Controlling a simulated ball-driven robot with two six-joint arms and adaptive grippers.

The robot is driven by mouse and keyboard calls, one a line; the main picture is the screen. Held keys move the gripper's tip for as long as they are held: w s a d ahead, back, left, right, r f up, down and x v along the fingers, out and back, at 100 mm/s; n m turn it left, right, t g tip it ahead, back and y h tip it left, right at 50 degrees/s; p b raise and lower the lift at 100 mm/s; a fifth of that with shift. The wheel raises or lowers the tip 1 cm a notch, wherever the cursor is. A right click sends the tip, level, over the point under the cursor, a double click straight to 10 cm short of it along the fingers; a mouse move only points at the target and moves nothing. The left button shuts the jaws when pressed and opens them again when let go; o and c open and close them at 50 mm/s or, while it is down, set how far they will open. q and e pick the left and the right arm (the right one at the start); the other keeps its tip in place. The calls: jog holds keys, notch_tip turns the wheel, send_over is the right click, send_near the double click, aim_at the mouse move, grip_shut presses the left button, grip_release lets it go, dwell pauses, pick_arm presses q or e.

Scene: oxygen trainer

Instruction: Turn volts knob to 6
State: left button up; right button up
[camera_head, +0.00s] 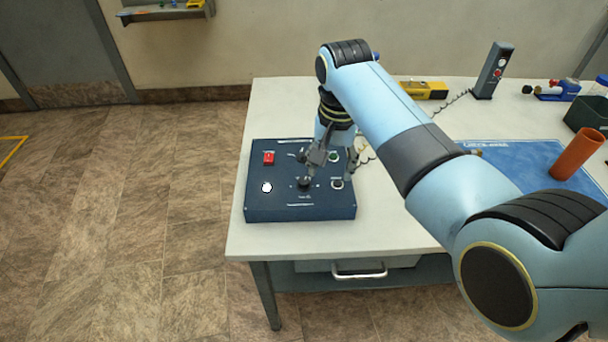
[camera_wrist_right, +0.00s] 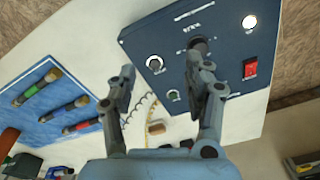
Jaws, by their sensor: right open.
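The dark blue trainer box (camera_head: 300,208) sits on the near left part of the white table. Its dark round knob (camera_head: 304,182) is at the middle of the panel and also shows in the right wrist view (camera_wrist_right: 200,44). The panel print is too small to read, so I cannot tell the knob's setting. My right gripper (camera_head: 332,173) is over the panel with its fingers apart. In the right wrist view, one fingertip of the gripper (camera_wrist_right: 160,68) is close beside the knob, the other is off the panel's edge; I cannot tell if it touches. My left gripper is not in view.
The panel also has a red switch (camera_head: 268,158), a white lamp (camera_head: 267,187) and a ringed black fitting (camera_head: 337,184). A blue mat (camera_head: 515,158) with an orange cylinder (camera_head: 577,153) lies to the right. A grey handset (camera_head: 492,70) stands behind.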

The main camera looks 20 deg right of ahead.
notch_tip(320, 180, up, 3)
jog(key=m, duration=0.1)
send_over(304, 180)
jog(key=shift+g, duration=0.4)
notch_tip(304, 180, down, 11)
jog(key=b, duration=0.3)
grip_shut()
